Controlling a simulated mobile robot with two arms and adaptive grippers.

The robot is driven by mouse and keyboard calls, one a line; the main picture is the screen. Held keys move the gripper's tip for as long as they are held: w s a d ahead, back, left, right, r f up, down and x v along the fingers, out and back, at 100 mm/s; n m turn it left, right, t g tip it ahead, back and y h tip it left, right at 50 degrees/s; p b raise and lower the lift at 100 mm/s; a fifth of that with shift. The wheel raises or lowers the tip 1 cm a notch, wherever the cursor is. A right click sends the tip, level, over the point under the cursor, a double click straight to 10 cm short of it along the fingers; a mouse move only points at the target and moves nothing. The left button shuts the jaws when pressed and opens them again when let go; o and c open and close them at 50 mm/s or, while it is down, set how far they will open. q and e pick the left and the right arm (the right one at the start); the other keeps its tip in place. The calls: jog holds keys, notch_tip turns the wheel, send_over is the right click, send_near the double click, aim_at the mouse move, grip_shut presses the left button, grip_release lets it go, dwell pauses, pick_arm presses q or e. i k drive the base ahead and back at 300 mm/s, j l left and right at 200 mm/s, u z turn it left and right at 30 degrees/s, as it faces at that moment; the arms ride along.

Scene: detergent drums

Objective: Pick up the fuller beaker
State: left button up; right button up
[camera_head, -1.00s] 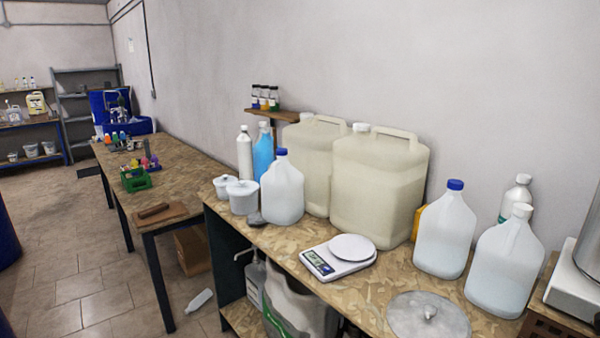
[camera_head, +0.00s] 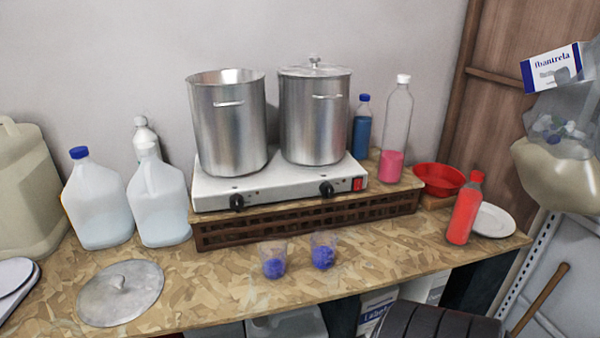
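Two small clear beakers with blue contents stand upright near the front edge of the workbench, in front of the wooden riser. The left beaker (camera_head: 273,262) and the right beaker (camera_head: 322,252) are a short gap apart. The blue in the right beaker appears to take up a little more of its height, but they are small and the difference is slight. Neither of my grippers is in view.
The workbench (camera_head: 220,295) has bare room around the beakers. Behind stand a hotplate (camera_head: 280,187) and two steel pots. A metal lid (camera_head: 120,292) lies left; a red bottle (camera_head: 464,212) stands right. A dark ribbed object (camera_head: 440,322) is below the front edge.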

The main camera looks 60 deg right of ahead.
aim_at(321, 258)
jog(key=l+z, duration=0.1)
jog(key=z, duration=0.35)
jog(key=l+z, duration=0.15)
jog(key=z, duration=0.35)
jog(key=l+z, duration=0.1)
jog(key=z, duration=0.35)
